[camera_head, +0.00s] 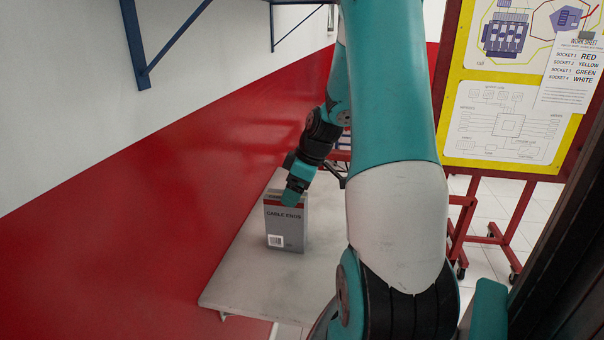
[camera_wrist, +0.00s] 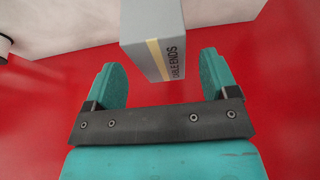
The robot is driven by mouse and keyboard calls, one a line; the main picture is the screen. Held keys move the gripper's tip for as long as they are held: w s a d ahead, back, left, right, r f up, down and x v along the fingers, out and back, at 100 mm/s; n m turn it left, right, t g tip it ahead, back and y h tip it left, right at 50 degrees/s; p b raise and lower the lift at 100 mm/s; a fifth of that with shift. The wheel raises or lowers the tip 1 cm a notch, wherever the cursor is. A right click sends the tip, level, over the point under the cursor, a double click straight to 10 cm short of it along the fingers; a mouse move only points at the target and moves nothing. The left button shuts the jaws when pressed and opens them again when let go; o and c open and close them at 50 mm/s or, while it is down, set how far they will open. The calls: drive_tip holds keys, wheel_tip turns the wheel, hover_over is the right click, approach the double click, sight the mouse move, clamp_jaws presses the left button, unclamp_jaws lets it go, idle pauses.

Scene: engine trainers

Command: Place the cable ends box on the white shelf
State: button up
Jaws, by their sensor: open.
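The cable ends box (camera_head: 285,228) is grey with a red band near its top and a white label low on its front. It stands upright on the white shelf (camera_head: 245,272), near the red wall. My gripper (camera_head: 296,187) is at the top of the box in the head view, partly in front of its upper edge. In the wrist view, the box (camera_wrist: 152,38) shows between and beyond the two teal fingers of my gripper (camera_wrist: 161,80). The fingers are spread apart, with gaps to the box on both sides. Whether either finger touches it cannot be told.
The red and white wall (camera_head: 130,220) runs along the left of the shelf. A blue bracket (camera_head: 146,72) is on the wall above. A yellow-framed board (camera_head: 510,120) on a red stand is at the right. Bare shelf lies in front of the box.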

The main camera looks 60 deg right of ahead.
drive_tip(key=v, duration=0.7)
drive_tip(key=shift+a+r, duration=0.1)
drive_tip(key=shift+r, duration=0.05)
drive_tip(key=w+a+r+n+g+y, duration=0.1)
drive_tip(key=a+r, duration=0.1)
drive_tip(key=a, duration=1)
drive_tip(key=w+a+r+n+g+y, duration=0.1)
drive_tip(key=a, duration=1.1)
drive_tip(key=s+a+r+g, duration=0.1)
drive_tip(key=s+a+g, duration=0.1)
drive_tip(key=s+a, duration=1.1)
drive_tip(key=a, duration=0.3)
drive_tip(key=shift+n, duration=0.3)
drive_tip(key=shift+a, duration=0.1)
